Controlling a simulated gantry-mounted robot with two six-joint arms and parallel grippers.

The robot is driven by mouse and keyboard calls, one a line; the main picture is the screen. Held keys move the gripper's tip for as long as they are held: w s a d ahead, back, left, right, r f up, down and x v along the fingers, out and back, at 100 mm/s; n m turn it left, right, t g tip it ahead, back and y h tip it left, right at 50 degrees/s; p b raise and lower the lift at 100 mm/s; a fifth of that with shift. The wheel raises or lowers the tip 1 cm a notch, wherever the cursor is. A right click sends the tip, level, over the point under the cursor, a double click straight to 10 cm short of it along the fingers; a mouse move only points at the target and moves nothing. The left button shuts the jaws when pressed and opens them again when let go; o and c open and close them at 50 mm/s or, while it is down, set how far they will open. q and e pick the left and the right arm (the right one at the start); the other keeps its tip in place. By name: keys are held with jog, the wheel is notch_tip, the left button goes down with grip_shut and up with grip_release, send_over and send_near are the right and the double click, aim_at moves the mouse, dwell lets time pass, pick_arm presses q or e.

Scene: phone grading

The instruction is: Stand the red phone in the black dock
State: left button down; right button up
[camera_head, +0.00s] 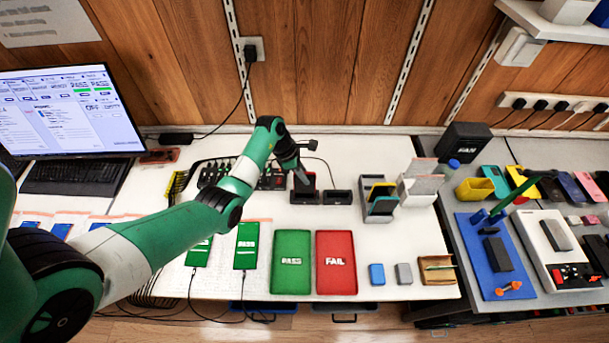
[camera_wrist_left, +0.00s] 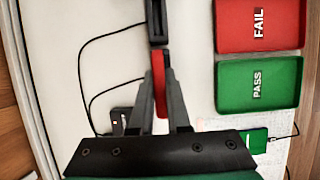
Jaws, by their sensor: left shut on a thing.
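My left gripper (camera_head: 301,179) points down over the left of two small black docks (camera_head: 305,198) near the middle of the white table. It is shut on the red phone, which shows as a narrow red edge (camera_wrist_left: 159,82) between the fingers in the left wrist view. The phone looks upright, at or just above the dock; I cannot tell whether it touches the dock, as the gripper hides the contact. The other black dock (camera_head: 338,197) stands just to the right and looks empty. My right gripper is not in view.
A green PASS tray (camera_head: 291,277) and a red FAIL tray (camera_head: 336,278) lie in front. A grey stand (camera_head: 381,203) with phones is to the right of the docks. Cables run behind them. The white table between docks and trays is clear.

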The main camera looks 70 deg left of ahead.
pick_arm(q)
jog(key=shift+f, duration=0.5)
jog(key=c, duration=0.8)
grip_release()
notch_tip(320, 180, up, 7)
jog(key=p, duration=0.7)
jog(key=shift+p, duration=0.35)
